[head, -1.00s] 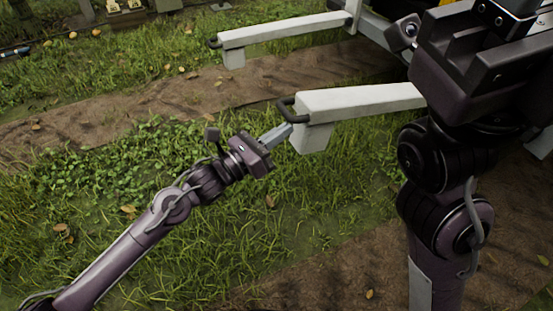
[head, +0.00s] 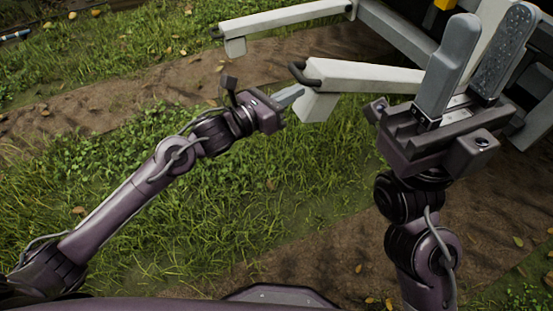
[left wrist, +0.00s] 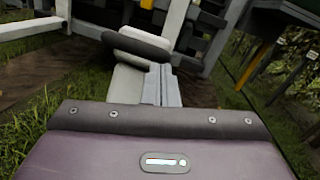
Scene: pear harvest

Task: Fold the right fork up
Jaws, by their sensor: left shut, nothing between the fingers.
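The right fork (head: 375,77) is the nearer pale beam, with a dark looped handle (head: 303,74) and a short block under its free end. It tilts, with the free end raised relative to the other fork. My left gripper (head: 290,95) is shut and empty, its fingers just below the handle and against or very near the end block. In the left wrist view, the handle (left wrist: 140,46) crosses just beyond the fingers (left wrist: 162,88); contact is unclear. My right gripper (head: 475,62) is raised at the right, fingers apart and empty, hiding part of the machine.
The other fork (head: 285,20) lies farther back, roughly level, and also shows at the left of the left wrist view (left wrist: 30,28). The machine frame (head: 395,30) stands at the upper right. Grass and dirt strips are open below.

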